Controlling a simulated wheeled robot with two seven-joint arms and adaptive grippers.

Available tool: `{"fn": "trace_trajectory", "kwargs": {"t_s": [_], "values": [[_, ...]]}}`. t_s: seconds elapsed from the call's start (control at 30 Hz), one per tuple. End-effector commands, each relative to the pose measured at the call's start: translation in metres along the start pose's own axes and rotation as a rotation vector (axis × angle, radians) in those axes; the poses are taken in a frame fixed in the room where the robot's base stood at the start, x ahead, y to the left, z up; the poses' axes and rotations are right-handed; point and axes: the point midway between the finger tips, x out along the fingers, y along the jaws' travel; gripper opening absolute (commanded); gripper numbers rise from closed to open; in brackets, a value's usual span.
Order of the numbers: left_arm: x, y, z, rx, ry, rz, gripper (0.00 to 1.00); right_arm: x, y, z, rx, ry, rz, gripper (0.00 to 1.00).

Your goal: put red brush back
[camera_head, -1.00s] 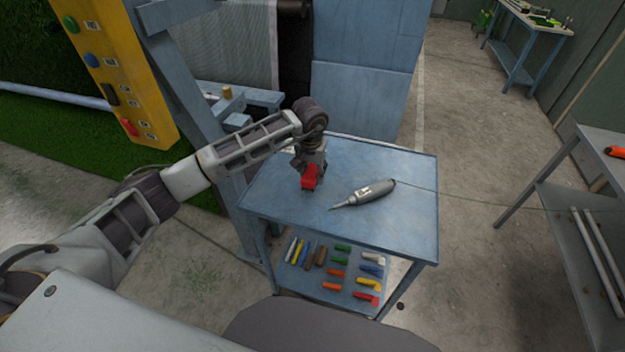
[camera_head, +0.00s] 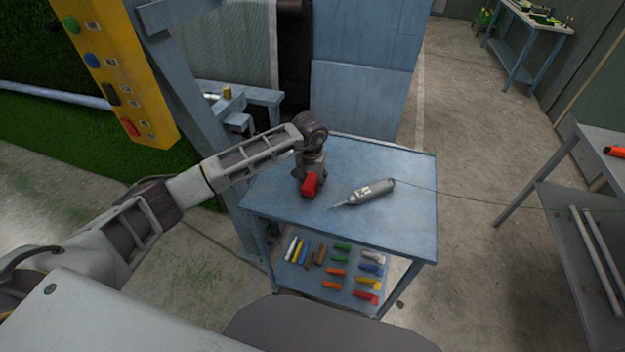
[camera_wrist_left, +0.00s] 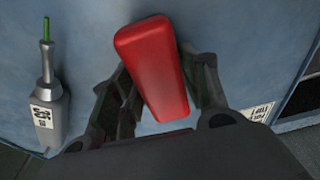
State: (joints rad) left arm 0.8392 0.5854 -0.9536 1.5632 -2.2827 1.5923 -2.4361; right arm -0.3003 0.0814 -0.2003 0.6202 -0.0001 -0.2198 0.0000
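The red brush (camera_head: 310,185) is at my left gripper (camera_head: 311,180), over the left part of the blue table top. In the left wrist view the brush's red body (camera_wrist_left: 155,68) lies tilted between the two fingers of my left gripper (camera_wrist_left: 158,75), which close on it from both sides. Its bristles are hidden, and I cannot tell whether it touches the table. My right gripper is not in view.
A grey pen-like tool (camera_head: 368,192) with a cable lies on the blue table (camera_head: 408,215), right of the gripper. Several coloured pieces lie on its lower shelf (camera_head: 312,283). A blue frame post (camera_head: 190,95) and yellow button panel (camera_head: 118,70) stand at left. The table's right side is clear.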

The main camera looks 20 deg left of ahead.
Motion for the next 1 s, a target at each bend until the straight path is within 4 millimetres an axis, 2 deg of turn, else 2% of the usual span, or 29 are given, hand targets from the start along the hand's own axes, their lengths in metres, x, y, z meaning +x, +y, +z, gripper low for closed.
{"fn": "trace_trajectory", "kwargs": {"t_s": [0.03,0.1,0.6,0.77,1.0], "values": [[-0.001,0.0,0.0,0.0,0.0,0.0,0.56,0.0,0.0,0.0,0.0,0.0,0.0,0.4],[-0.001,0.0,0.0,0.0,0.001,0.0,0.62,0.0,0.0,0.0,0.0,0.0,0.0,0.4],[-0.004,0.0,-0.001,-0.001,0.001,0.0,0.62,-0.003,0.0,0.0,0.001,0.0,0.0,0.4],[-0.016,-0.001,-0.002,0.0,0.003,-0.001,0.62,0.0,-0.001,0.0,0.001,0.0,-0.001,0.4],[-0.045,0.0,-0.002,0.001,0.004,0.0,0.62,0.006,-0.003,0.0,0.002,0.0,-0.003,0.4]]}}
